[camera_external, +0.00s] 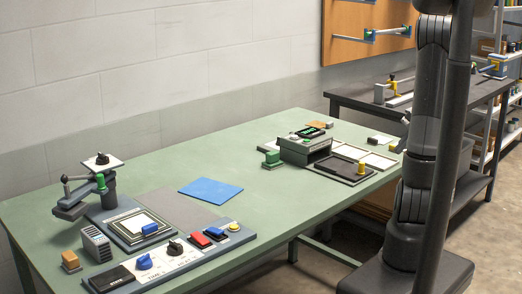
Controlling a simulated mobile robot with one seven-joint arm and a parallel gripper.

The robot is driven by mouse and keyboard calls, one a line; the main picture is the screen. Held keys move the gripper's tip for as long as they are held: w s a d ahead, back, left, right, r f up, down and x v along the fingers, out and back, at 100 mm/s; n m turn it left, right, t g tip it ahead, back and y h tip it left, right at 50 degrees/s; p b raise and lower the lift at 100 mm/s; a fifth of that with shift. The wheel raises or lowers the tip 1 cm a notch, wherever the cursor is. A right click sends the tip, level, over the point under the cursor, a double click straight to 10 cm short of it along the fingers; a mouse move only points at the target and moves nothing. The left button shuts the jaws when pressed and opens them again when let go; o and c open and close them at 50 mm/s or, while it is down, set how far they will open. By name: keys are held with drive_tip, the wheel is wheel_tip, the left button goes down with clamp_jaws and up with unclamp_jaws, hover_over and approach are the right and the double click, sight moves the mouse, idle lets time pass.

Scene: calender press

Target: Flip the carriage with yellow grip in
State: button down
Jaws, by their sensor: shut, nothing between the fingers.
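A dark flat carriage (341,171) with an upright yellow grip (361,168) sits at the front right of the green table. It lies flat and extends out from the front of a grey press unit (305,149) with a small lit display on top. The grip stands at the carriage's right end, away from the press. My gripper cannot be made out; my dark arm rises at the right and leaves the top of the picture. Nothing touches the carriage in this view.
A control panel (170,263) with knobs and switches and a lever fixture (88,188) stand at the left. A green-topped block (272,160) is left of the press; white-topped trays (371,158) lie behind the carriage.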

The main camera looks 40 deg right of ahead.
drive_tip(key=x, duration=0.3)
drive_tip(key=w+x, duration=0.1)
drive_tip(key=x, duration=0.3)
drive_tip(key=w+r+x, duration=0.1)
drive_tip(key=x, duration=0.3)
drive_tip(key=shift+d+f, duration=0.1)
drive_tip(key=shift+d, duration=0.05)
drive_tip(key=shift+w, duration=0.75)
approach(336, 166)
drive_tip(key=x, duration=0.4)
drive_tip(key=shift+f, duration=0.15)
